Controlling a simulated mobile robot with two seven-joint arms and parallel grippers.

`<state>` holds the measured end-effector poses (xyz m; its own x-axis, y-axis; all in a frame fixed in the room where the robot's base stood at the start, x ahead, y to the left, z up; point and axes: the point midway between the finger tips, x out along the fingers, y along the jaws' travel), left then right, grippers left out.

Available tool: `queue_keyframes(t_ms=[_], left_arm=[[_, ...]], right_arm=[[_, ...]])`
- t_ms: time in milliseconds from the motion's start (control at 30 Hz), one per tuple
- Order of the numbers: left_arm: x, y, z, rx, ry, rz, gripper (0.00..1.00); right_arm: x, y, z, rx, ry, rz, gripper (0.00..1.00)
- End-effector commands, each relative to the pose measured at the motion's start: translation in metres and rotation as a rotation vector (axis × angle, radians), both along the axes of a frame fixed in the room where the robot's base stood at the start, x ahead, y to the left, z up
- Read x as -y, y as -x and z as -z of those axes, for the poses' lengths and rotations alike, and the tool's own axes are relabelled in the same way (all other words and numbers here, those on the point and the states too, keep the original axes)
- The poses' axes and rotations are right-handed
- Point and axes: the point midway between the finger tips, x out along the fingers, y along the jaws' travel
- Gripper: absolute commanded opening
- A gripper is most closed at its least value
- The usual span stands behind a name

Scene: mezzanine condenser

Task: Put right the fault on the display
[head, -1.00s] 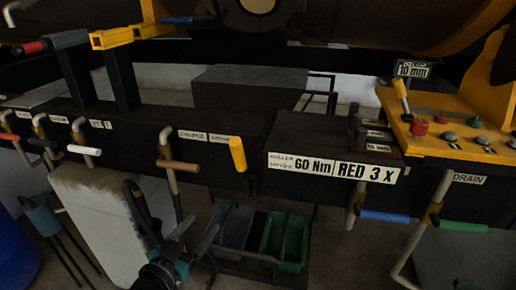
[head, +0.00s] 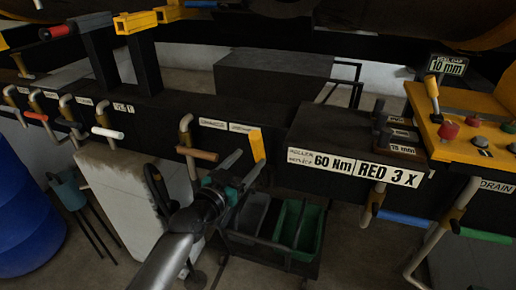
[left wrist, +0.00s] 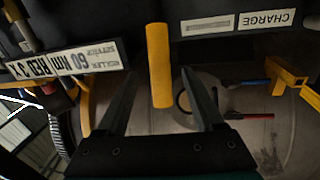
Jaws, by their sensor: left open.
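A yellow handle (head: 257,145) sits on the front of a black beam, right of a brown crank handle (head: 197,154). My left gripper (head: 250,160) is open just below and in front of the yellow handle. In the left wrist view the yellow handle (left wrist: 159,50) lies between the two open fingers (left wrist: 159,75), with a gap on each side. A "60 Nm" sign (head: 333,163) and a "RED 3 X" sign (head: 390,174) are on the beam to the right. A "10 mm" plate (head: 447,65) stands behind the yellow control panel (head: 455,150). My right gripper is not in view.
Cranks with red, white, blue (head: 405,218) and green (head: 486,235) grips stick out along the beam. A cart with a green bin (head: 297,225) stands below. A blue barrel (head: 25,220) is at the left. A yellow lever (head: 432,90) rises from the panel.

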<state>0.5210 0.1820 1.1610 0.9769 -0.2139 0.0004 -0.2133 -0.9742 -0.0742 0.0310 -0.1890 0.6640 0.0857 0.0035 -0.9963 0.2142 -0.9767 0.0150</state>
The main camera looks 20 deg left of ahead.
Motion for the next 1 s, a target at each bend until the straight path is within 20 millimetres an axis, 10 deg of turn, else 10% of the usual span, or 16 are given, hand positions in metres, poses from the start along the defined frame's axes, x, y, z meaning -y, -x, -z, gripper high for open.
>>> queue_keyframes(t_ms=[400, 833, 1000], left_arm=[[0.012, -0.051, 0.0, -0.001, 0.002, 0.001, 0.69], [0.013, -0.058, 0.0, -0.001, 0.001, 0.001, 0.69], [0.013, -0.058, 0.0, -0.001, 0.001, 0.001, 0.51]], right_arm=[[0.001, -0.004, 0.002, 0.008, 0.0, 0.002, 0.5], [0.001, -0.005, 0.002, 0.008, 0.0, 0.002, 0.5], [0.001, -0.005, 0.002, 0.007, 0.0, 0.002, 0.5]])
